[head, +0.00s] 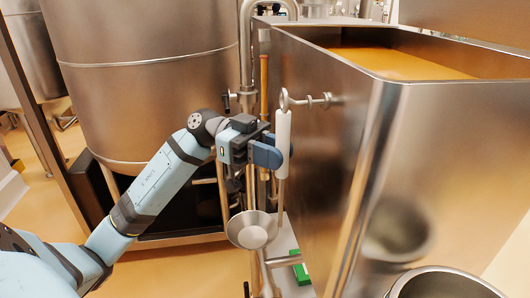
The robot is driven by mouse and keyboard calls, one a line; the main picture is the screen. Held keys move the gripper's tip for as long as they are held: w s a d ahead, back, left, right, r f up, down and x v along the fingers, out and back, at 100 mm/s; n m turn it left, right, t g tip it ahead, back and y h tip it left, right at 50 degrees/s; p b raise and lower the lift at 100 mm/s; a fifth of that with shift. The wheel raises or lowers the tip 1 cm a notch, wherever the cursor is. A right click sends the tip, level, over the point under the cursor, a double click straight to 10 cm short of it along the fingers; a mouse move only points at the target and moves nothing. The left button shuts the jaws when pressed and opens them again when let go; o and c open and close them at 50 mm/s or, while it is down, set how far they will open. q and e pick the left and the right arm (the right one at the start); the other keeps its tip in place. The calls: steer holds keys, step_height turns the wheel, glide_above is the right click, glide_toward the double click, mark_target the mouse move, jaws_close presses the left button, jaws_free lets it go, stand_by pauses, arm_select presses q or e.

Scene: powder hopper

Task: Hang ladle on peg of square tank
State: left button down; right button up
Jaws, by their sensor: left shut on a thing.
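The ladle's white handle (283,142) stands nearly upright beside the square tank (325,170). Its ring (284,100) is at the top and its steel bowl (252,229) hangs below. My left gripper (278,148) is shut on the handle, a little below the ring. The peg (316,101) sticks out to the left from the tank's side wall. The ring is level with the peg's outer end and overlaps it in the picture; I cannot tell whether it is around the peg or just in front. My right gripper is not in view.
A large round steel vessel (145,85) stands at the left, behind my left arm. Vertical pipes (246,60) run close behind the gripper. The square tank holds orange powder (400,65). An open steel pot (445,284) is at the bottom right. A green item (300,268) lies low beside the tank.

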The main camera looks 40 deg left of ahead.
arm_select(q)
steer(key=shift+w+d+f+p, duration=0.25)
steer(key=shift+w+d+p, duration=0.2)
steer(key=shift+w+d, duration=0.1)
steer(key=shift+w+d+f+p, duration=0.2)
steer(key=shift+w+d+p, duration=0.2)
steer(key=shift+w, duration=0.15)
steer(key=c, duration=0.9)
jaws_free()
steer(key=shift+o, duration=0.2)
